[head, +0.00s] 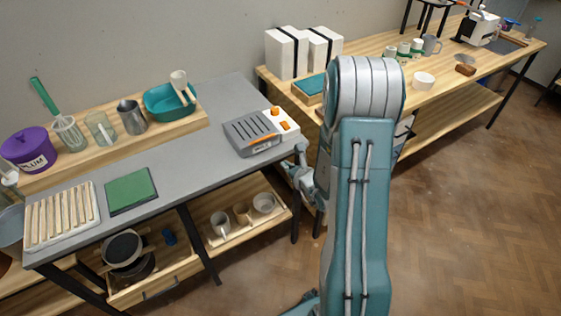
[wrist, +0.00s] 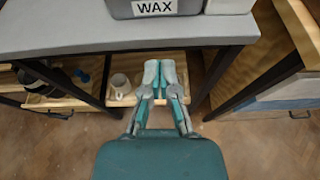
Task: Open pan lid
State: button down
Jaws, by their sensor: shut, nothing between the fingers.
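A grey pan (head: 252,132) with a ribbed grey lid and an orange handle (head: 262,139) sits at the right end of the grey table. The lid looks closed. In the wrist view, the pan's front (wrist: 154,9) carries a WAX label; its top is out of frame. My gripper (wrist: 159,68) is shut and empty, just in front of the table's front edge. In the head view my gripper (head: 300,160) shows at the table's right corner, close to the pan but apart from it, partly hidden by my arm.
A white unit with orange knobs (head: 282,122) adjoins the pan. Mugs (head: 220,224) stand on the shelf below. A green pad (head: 131,190) and a slatted board (head: 62,214) lie farther left. The table's middle is clear. A wooden bench (head: 440,75) stands behind at right.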

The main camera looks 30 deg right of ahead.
jog(key=x, duration=0.2)
jog(key=a+x, duration=0.1)
jog(key=x, duration=0.4)
jog(key=shift+w+a, duration=0.3)
jog(key=shift+a, duration=0.05)
jog(key=w+r, duration=0.2)
jog(key=r, duration=0.1)
jog(key=shift+w+d+r, duration=0.1)
jog(key=shift+w+d, duration=0.15)
jog(key=shift+d, duration=0.1)
jog(key=shift+a, duration=0.2)
jog(key=shift+r, duration=0.15)
jog(key=shift+w+d+r+g, duration=0.1)
jog(key=shift+d+r+g, duration=0.05)
jog(key=shift+r+g, duration=0.3)
